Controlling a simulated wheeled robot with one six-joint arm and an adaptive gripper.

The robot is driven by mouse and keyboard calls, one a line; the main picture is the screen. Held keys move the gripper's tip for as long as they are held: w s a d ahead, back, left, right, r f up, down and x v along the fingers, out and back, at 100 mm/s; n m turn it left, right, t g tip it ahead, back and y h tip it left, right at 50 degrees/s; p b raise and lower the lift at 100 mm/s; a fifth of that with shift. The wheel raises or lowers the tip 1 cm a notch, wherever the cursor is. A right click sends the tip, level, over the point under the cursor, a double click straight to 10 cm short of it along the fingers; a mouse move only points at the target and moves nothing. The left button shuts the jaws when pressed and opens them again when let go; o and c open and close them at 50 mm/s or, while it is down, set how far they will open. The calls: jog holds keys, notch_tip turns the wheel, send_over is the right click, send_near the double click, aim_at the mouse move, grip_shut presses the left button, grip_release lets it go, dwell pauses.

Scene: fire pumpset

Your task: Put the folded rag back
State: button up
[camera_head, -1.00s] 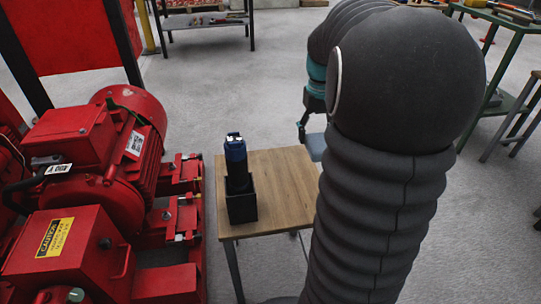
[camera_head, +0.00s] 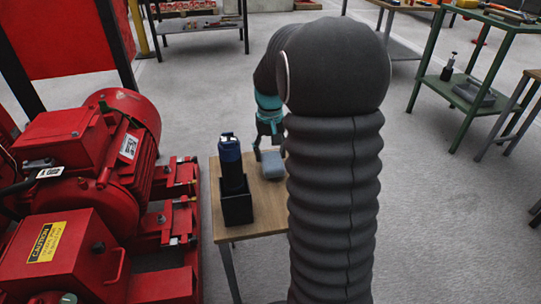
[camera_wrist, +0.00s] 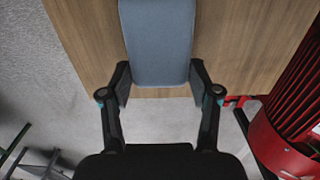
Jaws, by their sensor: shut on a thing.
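The folded rag (camera_head: 272,166) is a blue-grey flat bundle, seen at the back edge of the small wooden table (camera_head: 262,205). It also shows in the wrist view (camera_wrist: 157,45), with the table top (camera_wrist: 250,40) behind it. My gripper (camera_head: 266,148) is shut on the rag's near end; in the wrist view its two fingers (camera_wrist: 159,85) press on the rag's sides. Whether the rag touches the table top or is held just above it, I cannot tell. My own arm hides the table's right part in the head view.
A black holder (camera_head: 237,208) with a dark blue-topped bottle (camera_head: 230,160) stands on the table's left side. The red pumpset (camera_head: 110,160) stands close at left. A green shelf table (camera_head: 470,95) is at the right. Grey floor between is clear.

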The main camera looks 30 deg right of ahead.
aim_at(271, 154)
jog(key=shift+f, duration=0.6)
jog(key=shift+f, duration=0.1)
jog(key=o, duration=0.9)
notch_tip(271, 154, up, 12)
jog(key=p, duration=0.1)
jog(key=shift+p, duration=0.3)
